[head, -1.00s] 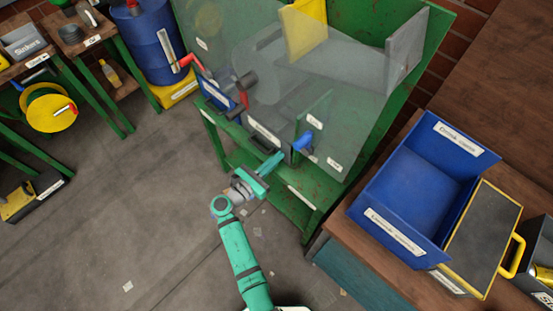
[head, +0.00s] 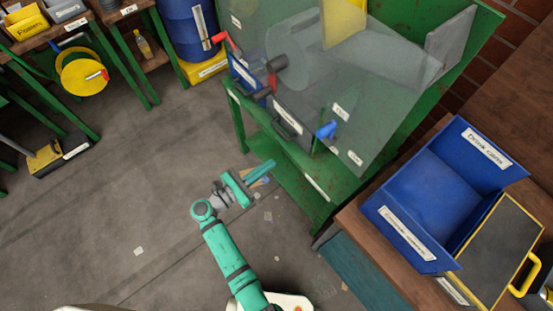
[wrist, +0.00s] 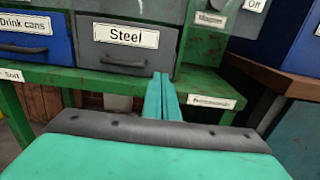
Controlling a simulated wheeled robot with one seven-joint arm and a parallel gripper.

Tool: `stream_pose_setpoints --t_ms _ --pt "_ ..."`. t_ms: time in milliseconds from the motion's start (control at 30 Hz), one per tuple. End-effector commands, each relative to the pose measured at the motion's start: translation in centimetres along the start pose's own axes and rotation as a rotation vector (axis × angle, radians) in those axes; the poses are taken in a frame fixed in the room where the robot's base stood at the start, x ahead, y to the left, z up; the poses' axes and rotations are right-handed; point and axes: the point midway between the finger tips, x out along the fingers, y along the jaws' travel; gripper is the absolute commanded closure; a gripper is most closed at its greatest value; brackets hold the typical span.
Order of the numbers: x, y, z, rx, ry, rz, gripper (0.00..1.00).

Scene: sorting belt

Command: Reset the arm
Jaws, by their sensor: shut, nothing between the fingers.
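My gripper (head: 262,171) is at the end of my green arm in the head view, held over the floor just in front of the green sorting bench. Its two fingers lie together, shut and empty. In the wrist view my gripper (wrist: 162,95) points at the front of the bench, with the grey drawer labelled "Steel" (wrist: 115,60) behind the fingertips. The fingers look apart from the drawer.
The green bench (head: 312,185) carries a clear cover and a blue handle (head: 326,131). A blue bin labelled "Drink cans" (head: 440,205) sits on a wooden table at right. A blue barrel (head: 193,28) stands at back left. The floor at left is mostly clear.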

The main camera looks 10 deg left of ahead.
Motion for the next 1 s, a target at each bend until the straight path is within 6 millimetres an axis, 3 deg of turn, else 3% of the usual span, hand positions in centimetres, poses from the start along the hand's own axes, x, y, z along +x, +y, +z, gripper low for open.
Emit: stream_pose_setpoints --t_ms 333,467,633,800,1000 --pt "-0.4 -0.1 -0.1 0.001 0.002 -0.002 1.00" --pt "-0.2 -1.2 -1.7 0.029 0.049 0.015 1.00" --pt "-0.3 -5.0 -6.9 0.183 0.238 0.063 1.00" --pt "-2.2 -9.3 -11.8 0.438 0.479 0.086 1.00" --pt "-5.9 -13.8 -14.3 0.797 0.731 0.050 1.00"
